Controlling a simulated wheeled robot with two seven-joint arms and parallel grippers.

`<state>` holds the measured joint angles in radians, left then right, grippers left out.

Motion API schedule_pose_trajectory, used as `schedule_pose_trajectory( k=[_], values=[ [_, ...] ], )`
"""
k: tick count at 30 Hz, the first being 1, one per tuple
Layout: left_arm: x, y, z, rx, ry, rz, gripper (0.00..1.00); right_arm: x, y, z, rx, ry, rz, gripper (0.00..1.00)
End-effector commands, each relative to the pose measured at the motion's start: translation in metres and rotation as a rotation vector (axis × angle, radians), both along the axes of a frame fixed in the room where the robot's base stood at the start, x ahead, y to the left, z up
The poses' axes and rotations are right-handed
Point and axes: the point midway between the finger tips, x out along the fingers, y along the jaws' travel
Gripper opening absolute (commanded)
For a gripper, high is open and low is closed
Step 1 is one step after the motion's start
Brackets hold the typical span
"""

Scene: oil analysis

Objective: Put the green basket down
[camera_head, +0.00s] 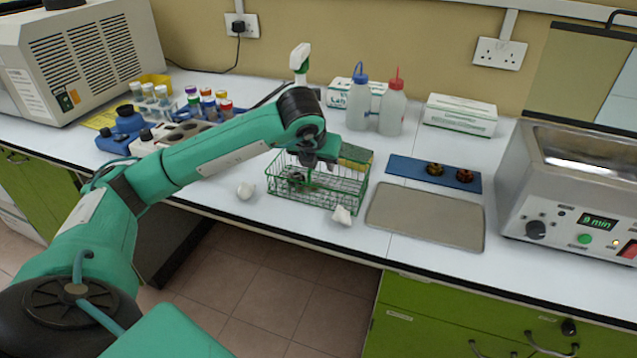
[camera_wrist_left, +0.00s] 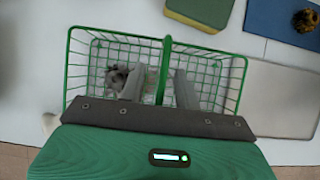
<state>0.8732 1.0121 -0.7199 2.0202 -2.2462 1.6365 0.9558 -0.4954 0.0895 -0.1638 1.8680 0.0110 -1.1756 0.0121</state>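The green wire basket (camera_head: 345,199) stands on the white bench near its front edge. In the left wrist view the basket (camera_wrist_left: 238,82) is seen from above, with its green handle bar (camera_wrist_left: 165,60) crossing the middle. My left gripper (camera_wrist_left: 158,88) is over the basket, its two grey fingers spread with the handle between them and gaps visible on both sides. In the head view my left gripper (camera_head: 315,163) is low over the basket, and its fingers are partly hidden. A small dark and grey object (camera_wrist_left: 118,75) lies inside the basket. My right gripper is not in view.
A grey tray (camera_head: 425,215) and a blue mat (camera_head: 408,168) with two dark round parts lie right of the basket. A green-yellow sponge (camera_head: 357,153) is behind it. A heated bath (camera_head: 575,190) stands far right.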

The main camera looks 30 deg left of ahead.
Motion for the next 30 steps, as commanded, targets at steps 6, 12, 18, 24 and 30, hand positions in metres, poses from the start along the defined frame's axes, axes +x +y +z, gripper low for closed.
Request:
schedule_pose_trajectory(
  k=[6,12,18,24,30],
  values=[
    [0.0,0.0,0.0,0.0,0.0,0.0,0.0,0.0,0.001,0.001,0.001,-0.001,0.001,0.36],
    [0.0,0.0,0.001,0.0,-0.002,0.0,0.0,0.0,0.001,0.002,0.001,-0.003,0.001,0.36],
    [0.0,0.0,0.002,0.0,-0.002,0.0,0.0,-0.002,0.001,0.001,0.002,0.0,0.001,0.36],
    [0.001,0.0,0.015,0.0,-0.005,0.0,0.0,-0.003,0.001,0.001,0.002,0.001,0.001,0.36],
    [0.001,-0.001,0.05,-0.001,-0.009,-0.001,0.0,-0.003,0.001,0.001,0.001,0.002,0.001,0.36]
  ],
)
